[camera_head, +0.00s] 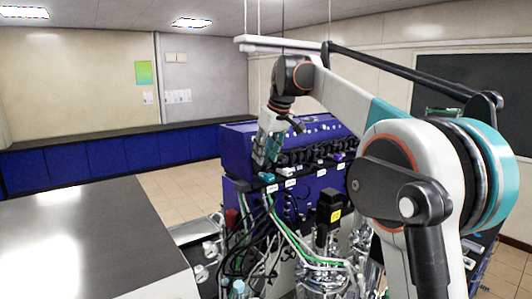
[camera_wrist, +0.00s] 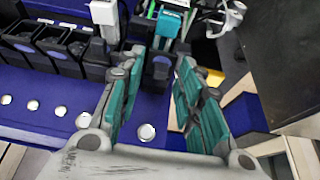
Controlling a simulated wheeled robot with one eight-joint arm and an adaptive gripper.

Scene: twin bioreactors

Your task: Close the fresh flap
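My gripper (camera_wrist: 156,75) is open in the wrist view, its two teal-padded fingers apart with nothing clearly held between them. A black pump part (camera_wrist: 160,66) shows in the gap between the fingers, and a teal-and-white piece (camera_wrist: 168,22) lies just beyond the tips. In the head view my gripper (camera_head: 268,150) hangs at the left end of the blue bioreactor unit (camera_head: 235,137), close to its row of black pumps (camera_head: 318,157). I cannot tell which part is the fresh flap, or its position; the gripper partly hides this end.
In the wrist view, black open-topped pump housings (camera_wrist: 66,47) line the left, and a dark panel (camera_wrist: 285,70) fills the right. In the head view, cables and tubes (camera_head: 262,240) hang below the unit. A dark-topped bench (camera_head: 90,225) stands left, with free floor (camera_head: 190,178) behind it.

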